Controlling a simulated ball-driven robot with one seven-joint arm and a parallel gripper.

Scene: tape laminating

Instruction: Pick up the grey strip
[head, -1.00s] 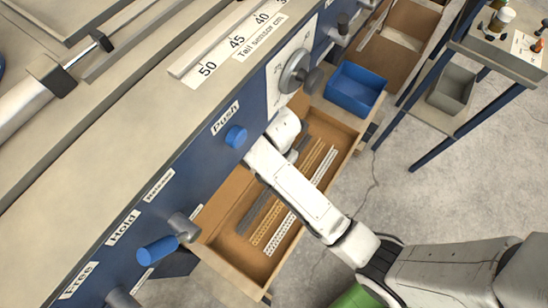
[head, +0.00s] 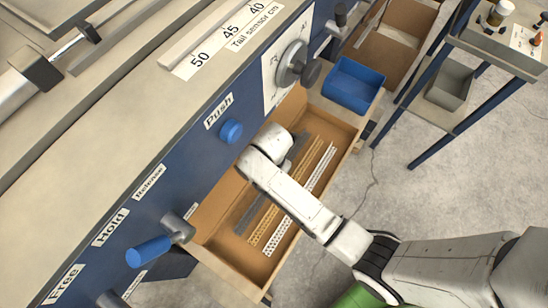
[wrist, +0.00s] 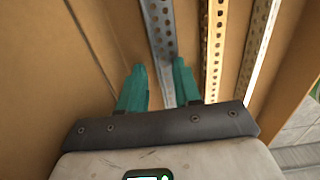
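The grey strip (head: 252,212) lies lengthwise in the open wooden drawer (head: 212,212), the leftmost of the strips, with its middle hidden behind my arm in the head view. In the wrist view the grey strip (wrist: 159,30) runs from the top down between the two teal fingers of my gripper (wrist: 160,82). The fingers are apart, one on each side of the strip's line, with gaps to it. Whether they are down at the strip's height is unclear. My gripper's fingers are hidden in the head view.
A yellow perforated strip (head: 268,224) and a white perforated strip (head: 280,236) lie parallel, right of the grey one. Drawer walls enclose them. A blue bin (head: 353,86) stands beyond the drawer. The blue machine front (head: 150,205) with knobs borders the drawer's left.

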